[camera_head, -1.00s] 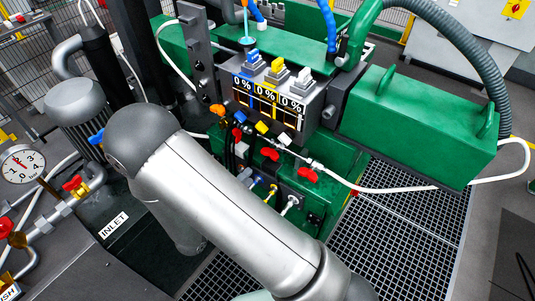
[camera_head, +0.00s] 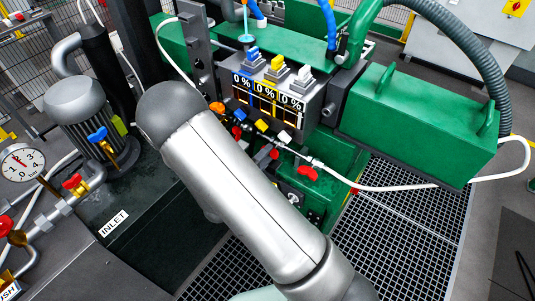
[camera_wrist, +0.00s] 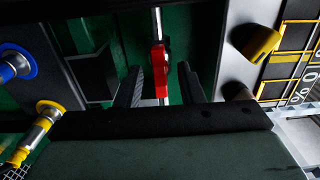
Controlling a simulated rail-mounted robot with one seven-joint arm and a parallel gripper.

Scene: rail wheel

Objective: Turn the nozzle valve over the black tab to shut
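A red valve handle (camera_wrist: 160,58) on a thin metal pipe stands upright in the wrist view. My gripper (camera_wrist: 161,78) is open, with one dark finger on each side of this handle. Gaps show between the fingers and the handle. In the head view, my arm hides most of the gripper. Two red handles show beside the arm there, one partly covered (camera_head: 273,155) and one farther right (camera_head: 307,174). I cannot make out the black tab for certain.
Blue-ringed (camera_wrist: 18,62) and yellow-ringed (camera_wrist: 45,110) connectors lie left of the fingers. A yellow knob (camera_wrist: 257,39) is at right. The panel with percent displays (camera_head: 268,95) stands above the valves. A white hose (camera_head: 400,189) runs right. A green box (camera_head: 415,125) is at right.

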